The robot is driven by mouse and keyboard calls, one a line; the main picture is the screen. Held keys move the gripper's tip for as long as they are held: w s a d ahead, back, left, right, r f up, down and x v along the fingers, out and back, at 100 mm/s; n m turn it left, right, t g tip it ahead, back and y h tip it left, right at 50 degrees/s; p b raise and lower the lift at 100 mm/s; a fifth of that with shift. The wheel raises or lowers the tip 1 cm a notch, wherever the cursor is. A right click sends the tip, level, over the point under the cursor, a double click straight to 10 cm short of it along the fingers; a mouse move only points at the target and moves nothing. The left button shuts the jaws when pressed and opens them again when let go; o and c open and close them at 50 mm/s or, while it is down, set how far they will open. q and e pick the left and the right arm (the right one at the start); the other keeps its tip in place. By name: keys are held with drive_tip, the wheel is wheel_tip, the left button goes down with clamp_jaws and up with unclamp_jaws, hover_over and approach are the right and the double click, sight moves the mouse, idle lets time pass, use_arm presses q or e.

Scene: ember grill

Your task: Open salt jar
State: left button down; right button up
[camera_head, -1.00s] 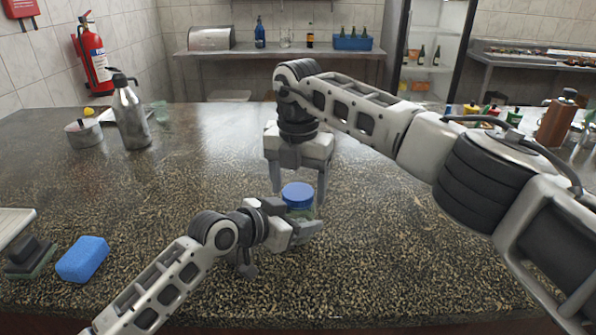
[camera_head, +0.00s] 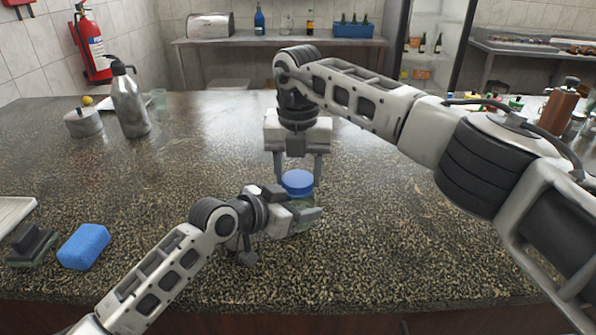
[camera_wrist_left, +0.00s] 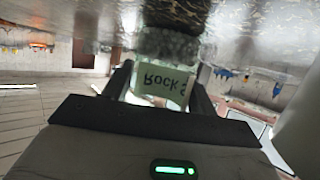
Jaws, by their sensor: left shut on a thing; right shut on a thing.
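The salt jar (camera_head: 302,205) stands upright with a round blue lid (camera_head: 298,181) on top. My left gripper (camera_head: 297,217) comes in low from the left and is shut around the jar's body, hiding much of it. In the left wrist view, which looks upside down, the jar's pale label (camera_wrist_left: 162,84) reads "Rock S…" between the fingers of my left gripper (camera_wrist_left: 160,92). My right gripper (camera_head: 298,174) points down from above, shut with a finger on either side of the blue lid. The lid appears seated on the jar.
A blue sponge (camera_head: 83,246) and a dark brush-like object (camera_head: 32,244) lie at the left. A metal bottle (camera_head: 130,103) and a lidded pot (camera_head: 83,122) stand farther back. Several bottles and a brown mill (camera_head: 558,107) are at the right. The counter's middle is largely clear.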

drive_tip(key=o, duration=1.1)
drive_tip(key=shift+c, duration=0.2)
